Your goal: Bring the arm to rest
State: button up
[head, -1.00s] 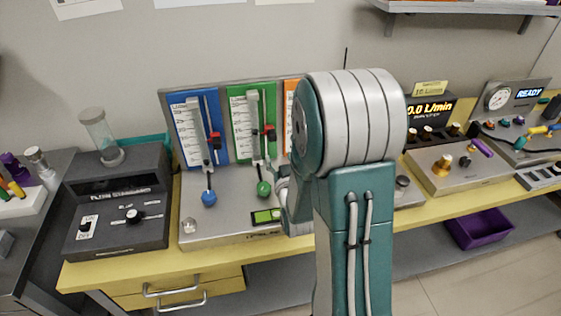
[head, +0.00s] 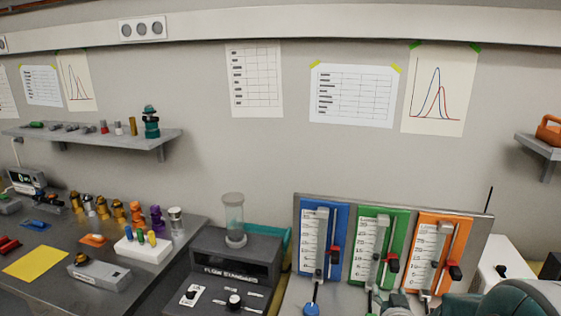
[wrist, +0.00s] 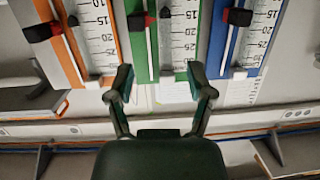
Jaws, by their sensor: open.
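My gripper (wrist: 162,90) is open in the wrist view, its two dark fingers spread with nothing between them. Beyond the fingers is the green flowmeter panel (wrist: 193,50), with the orange panel (wrist: 106,40) to the left and the blue panel (wrist: 216,45) to the right. The wrist picture is turned over. In the head view, my teal arm fills the lower right corner, in front of the bench. There the blue panel (head: 334,262), green panel (head: 365,225) and orange panel (head: 427,225) stand side by side behind it. The gripper's fingers cannot be made out there.
A dark flow standard box (head: 235,262) with a clear cylinder (head: 233,215) stands left of the panels. Further left, a grey bench holds a white block (head: 143,250), a yellow sheet (head: 36,262) and several small fittings. Wall shelves (head: 95,136) hang at both sides.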

jog(key=s+a+r+n+g+y, duration=0.1)
jog(key=s+a+r+g, duration=0.2)
jog(key=s, duration=0.4)
jog(key=s+a+r+g+y, duration=0.1)
jog(key=s+a+r+g, duration=0.1)
jog(key=s, duration=0.6)
jog(key=s+a+r+n+g+y, duration=0.1)
jog(key=s+a+r+g, duration=0.2)
jog(key=s, duration=0.4)
jog(key=a+g, duration=0.1)
jog(key=a, duration=0.1)
jog(key=shift+s+a+r+n, duration=0.3)
jog(key=shift+s+a, duration=0.05)
jog(key=shift+a, duration=0.05)
dwell(1.3)
